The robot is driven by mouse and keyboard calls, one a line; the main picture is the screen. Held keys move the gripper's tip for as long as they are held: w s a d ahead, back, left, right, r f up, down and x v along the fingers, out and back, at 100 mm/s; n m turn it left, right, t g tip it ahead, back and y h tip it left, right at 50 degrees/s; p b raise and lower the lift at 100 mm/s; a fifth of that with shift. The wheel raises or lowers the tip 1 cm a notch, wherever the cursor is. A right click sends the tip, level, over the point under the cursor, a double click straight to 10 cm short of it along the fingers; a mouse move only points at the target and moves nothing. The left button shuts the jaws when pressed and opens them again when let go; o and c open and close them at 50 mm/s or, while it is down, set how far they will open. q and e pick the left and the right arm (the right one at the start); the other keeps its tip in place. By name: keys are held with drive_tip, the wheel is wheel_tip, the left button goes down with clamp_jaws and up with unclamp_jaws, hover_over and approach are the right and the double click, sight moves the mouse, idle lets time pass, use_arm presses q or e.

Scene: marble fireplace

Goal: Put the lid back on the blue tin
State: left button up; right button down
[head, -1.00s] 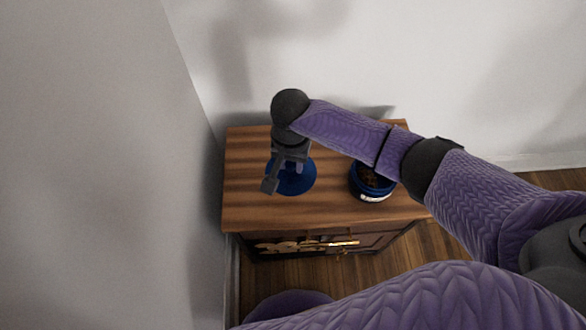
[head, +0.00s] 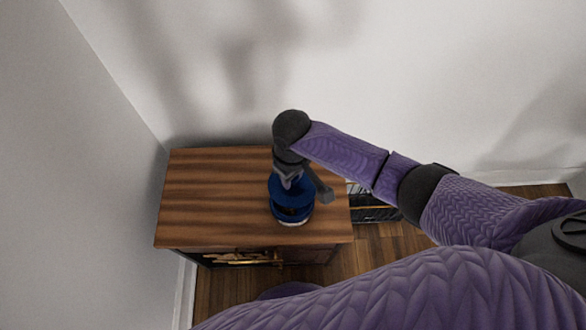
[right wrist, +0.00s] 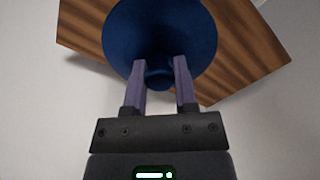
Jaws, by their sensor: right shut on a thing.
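My right gripper (head: 292,178) is shut on the knob of the blue lid (head: 284,190). The lid is a round blue disc; in the right wrist view it (right wrist: 165,35) fills the top middle, its knob between the two fingertips (right wrist: 160,78). The blue tin (head: 293,220) stands upright on the wooden cabinet. The lid is over the tin in the head view, with part of the tin's dark opening showing below the lid's front edge. The lid hides the tin in the right wrist view. My left gripper is out of view.
The wooden cabinet top (head: 215,195) is clear to the left of the tin. White walls stand behind and at the left. A dark striped object (head: 372,208) is at floor level right of the cabinet.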

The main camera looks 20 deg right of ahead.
wheel_tip(320, 180, down, 5)
drive_tip(key=b, duration=0.4)
drive_tip(key=shift+a+b, duration=0.15)
drive_tip(key=shift+b, duration=0.25)
drive_tip(key=shift+f, duration=0.65)
drive_tip(key=shift+r, duration=0.15)
drive_tip(key=shift+p, duration=0.35)
